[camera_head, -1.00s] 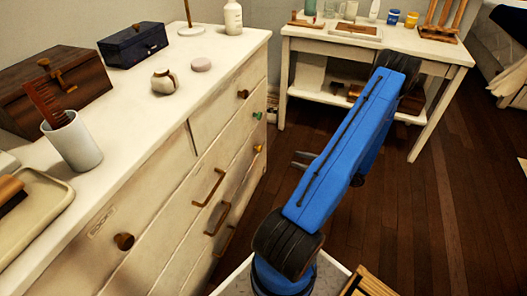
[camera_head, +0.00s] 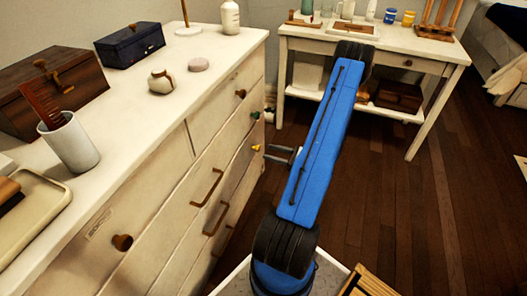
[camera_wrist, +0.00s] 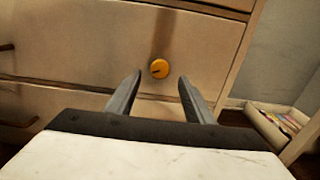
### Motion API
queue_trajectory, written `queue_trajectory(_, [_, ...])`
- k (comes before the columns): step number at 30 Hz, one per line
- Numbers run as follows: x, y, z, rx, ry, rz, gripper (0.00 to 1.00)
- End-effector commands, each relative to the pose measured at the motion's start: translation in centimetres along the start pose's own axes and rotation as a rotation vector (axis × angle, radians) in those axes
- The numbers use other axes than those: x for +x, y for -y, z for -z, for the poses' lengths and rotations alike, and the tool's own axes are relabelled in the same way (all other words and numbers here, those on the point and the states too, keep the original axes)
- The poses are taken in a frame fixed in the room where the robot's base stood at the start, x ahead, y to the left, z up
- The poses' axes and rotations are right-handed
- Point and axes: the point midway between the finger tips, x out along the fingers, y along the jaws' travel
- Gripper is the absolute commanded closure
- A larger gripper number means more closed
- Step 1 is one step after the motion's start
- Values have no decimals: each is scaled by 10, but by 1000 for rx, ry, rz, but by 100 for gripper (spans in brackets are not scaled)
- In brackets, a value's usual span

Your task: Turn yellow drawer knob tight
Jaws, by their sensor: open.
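The yellow knob (camera_head: 256,148) sits on the right end of a dresser drawer front, below a green knob (camera_head: 255,115). In the wrist view the yellow knob (camera_wrist: 159,69) is round with a dark slanted mark on its face. My gripper (camera_head: 275,153) is just right of the knob in the head view, partly hidden by my blue arm. In the wrist view my gripper (camera_wrist: 155,84) is open, its two grey fingers on either side of the knob's line and a little below it. The fingers look apart from the knob, with nothing between them.
The white dresser (camera_head: 150,130) has bronze pulls (camera_head: 207,187) along its front. On top stand a wooden box (camera_head: 50,85), a blue box (camera_head: 132,45) and a cup (camera_head: 69,142). A white table (camera_head: 445,75) stands behind. A low bin (camera_wrist: 280,125) lies right of the dresser.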

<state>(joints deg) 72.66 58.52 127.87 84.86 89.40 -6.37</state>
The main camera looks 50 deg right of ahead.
Motion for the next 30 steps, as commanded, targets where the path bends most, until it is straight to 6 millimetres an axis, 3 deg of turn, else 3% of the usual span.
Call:
queue_trajectory(9, [37,0,0,0,0,0,52])
queue_trajectory(23, [44,0,0,0,0,0,52])
queue_trajectory(28, [44,0,0,0,0,0,93])
queue_trajectory(30, [44,0,0,0,0,0,93])
